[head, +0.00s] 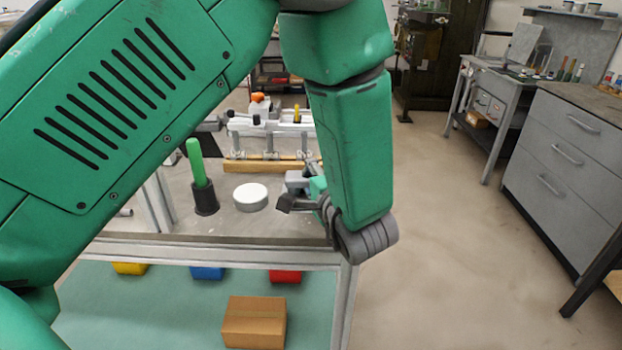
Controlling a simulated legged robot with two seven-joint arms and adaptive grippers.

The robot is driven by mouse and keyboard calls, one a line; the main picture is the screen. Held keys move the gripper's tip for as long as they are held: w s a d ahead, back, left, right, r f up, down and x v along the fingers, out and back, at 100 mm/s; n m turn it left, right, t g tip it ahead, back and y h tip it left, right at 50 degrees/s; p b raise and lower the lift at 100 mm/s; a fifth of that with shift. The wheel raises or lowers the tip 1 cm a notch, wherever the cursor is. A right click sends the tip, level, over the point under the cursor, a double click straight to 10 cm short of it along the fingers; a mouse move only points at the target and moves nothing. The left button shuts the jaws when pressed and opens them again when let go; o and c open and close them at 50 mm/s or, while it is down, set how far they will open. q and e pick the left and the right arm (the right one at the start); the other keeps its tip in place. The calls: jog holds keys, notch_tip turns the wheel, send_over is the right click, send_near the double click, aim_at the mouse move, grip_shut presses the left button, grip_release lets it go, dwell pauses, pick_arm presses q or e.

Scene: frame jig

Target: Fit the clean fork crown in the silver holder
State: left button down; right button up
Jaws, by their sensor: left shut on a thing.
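My left arm crosses the picture from the left and bends down at the centre. My left gripper (291,201) is low over the right end of the workbench (225,226), beside a white round disc, and its palm is partly hidden by my own wrist. It is shut on a small grey part (296,179), mostly covered by the gripper; I cannot tell from its shape whether it is the clean fork crown. A silver jig (262,130) with clamps stands at the back of the bench; I cannot make out which piece is the silver holder. My right gripper is not in view.
A green-handled tool stands in a black cup (205,198), left of the white disc (251,196). A wooden bar (265,166) lies before the jig. Below are a cardboard box (254,322) and coloured bins. Grey drawers (562,165) stand right, with clear floor between.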

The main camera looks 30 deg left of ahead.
pick_arm(q)
jog(key=shift+s+d+f, duration=0.3)
jog(key=shift+d+f, duration=0.5)
jog(key=shift+f, duration=0.15)
jog(key=c, duration=1.7)
grip_release()
jog(key=shift+s, duration=0.1)
jog(key=o, duration=0.5)
jog(key=shift+a, duration=0.2)
jog(key=shift+d, duration=0.15)
jog(key=shift+c, duration=0.3)
jog(key=shift+o, duration=1.3)
jog(key=r, duration=1.1)
jog(key=shift+w+r, duration=0.1)
jog(key=shift+w, duration=0.2)
jog(key=shift+r, duration=0.2)
jog(key=shift+a+r, duration=0.1)
jog(key=shift+a, duration=0.2)
